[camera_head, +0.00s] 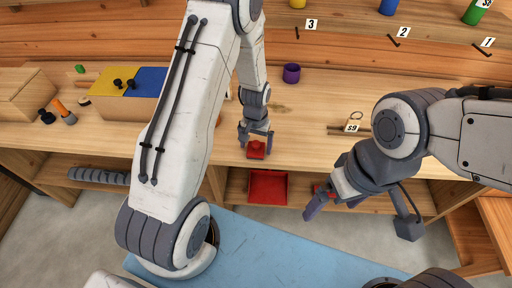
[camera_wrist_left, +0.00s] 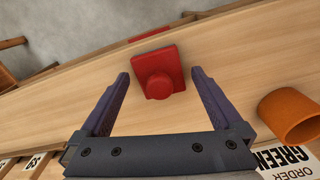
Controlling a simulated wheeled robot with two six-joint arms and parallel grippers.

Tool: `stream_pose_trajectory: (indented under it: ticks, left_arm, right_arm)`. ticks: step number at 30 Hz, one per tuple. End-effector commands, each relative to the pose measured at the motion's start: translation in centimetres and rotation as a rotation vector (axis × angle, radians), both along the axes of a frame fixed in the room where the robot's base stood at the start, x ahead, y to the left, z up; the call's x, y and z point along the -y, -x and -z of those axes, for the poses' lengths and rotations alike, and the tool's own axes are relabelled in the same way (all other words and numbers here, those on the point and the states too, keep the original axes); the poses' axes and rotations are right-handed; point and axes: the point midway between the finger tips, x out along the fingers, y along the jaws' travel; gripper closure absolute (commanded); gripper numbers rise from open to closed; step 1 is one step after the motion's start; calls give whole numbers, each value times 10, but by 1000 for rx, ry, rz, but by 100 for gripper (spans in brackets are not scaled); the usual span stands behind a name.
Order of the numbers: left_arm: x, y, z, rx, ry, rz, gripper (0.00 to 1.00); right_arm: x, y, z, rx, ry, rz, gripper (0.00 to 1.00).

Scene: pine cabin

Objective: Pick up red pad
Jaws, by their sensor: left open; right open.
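The red pad (camera_head: 257,147) is a small square block with a round knob on top. It lies on the wooden bench top close to the front edge. My left gripper (camera_head: 256,138) is open above it, with its fingers on either side. In the left wrist view the red pad (camera_wrist_left: 152,62) shows between and slightly beyond the open fingertips (camera_wrist_left: 160,73), with space on both sides. My right gripper (camera_head: 362,203) is open and empty, in front of the bench at the right.
A red tray (camera_head: 268,187) sits on the shelf below. A purple cup (camera_head: 291,73) stands further back; an orange cup (camera_wrist_left: 291,116) shows in the left wrist view. A box with yellow and blue top panels (camera_head: 147,82) is at left.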

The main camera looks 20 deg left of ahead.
Motion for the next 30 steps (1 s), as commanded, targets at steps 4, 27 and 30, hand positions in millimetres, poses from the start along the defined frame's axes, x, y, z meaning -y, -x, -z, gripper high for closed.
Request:
stream_pose_trajectory:
  ticks: [4, 27, 30]
  left_arm:
    - [1, -1, 4, 1, 0, 2, 0]
    - [1, -1, -6, 3, 0, 2, 85]
    - [1, -1, -18, 5, 0, 2, 85]
  right_arm:
    - [0, 0, 0, 0, 0, 0, 0]
    - [0, 0, 3, 0, 0, 0, 0]
    - [0, 0, 8, 0, 0, 0, 0]
